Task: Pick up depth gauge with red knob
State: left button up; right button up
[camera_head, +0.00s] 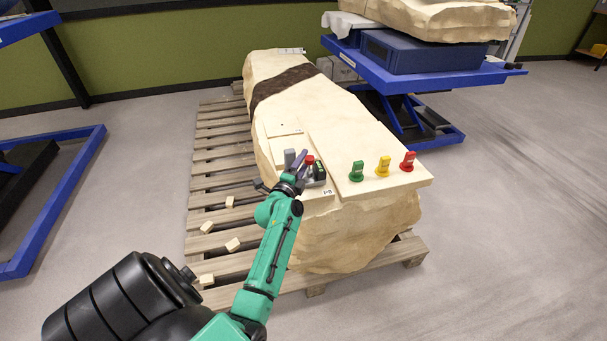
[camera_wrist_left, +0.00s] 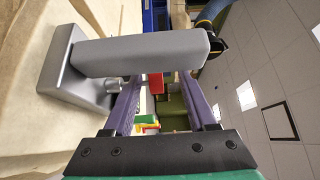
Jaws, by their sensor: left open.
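The red knob (camera_head: 309,160) of a small gauge shows beside my left gripper (camera_head: 297,167), at the near end of the large pale block. A grey upright piece (camera_head: 290,156) stands just left of it, and a dark green one (camera_head: 320,171) just right. In the left wrist view a grey post on a flat base (camera_wrist_left: 140,55) lies across the picture close to my fingers. A red part (camera_wrist_left: 155,82) shows beyond it, between the purple fingers of my left gripper (camera_wrist_left: 163,84). The fingers are apart, with nothing visibly clamped. The gauge's lower body is mostly hidden.
Green (camera_head: 357,171), yellow (camera_head: 383,166) and red (camera_head: 407,161) upright pieces stand on the pale block (camera_head: 330,115) to the right. The block rests on a wooden pallet (camera_head: 208,170) with small wood blocks. A blue lift table (camera_head: 430,82) stands behind.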

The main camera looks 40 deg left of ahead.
pick_arm(q)
jog(key=shift+x, duration=1.1)
jog(key=shift+s+f, duration=0.1)
grip_shut()
dwell(0.3)
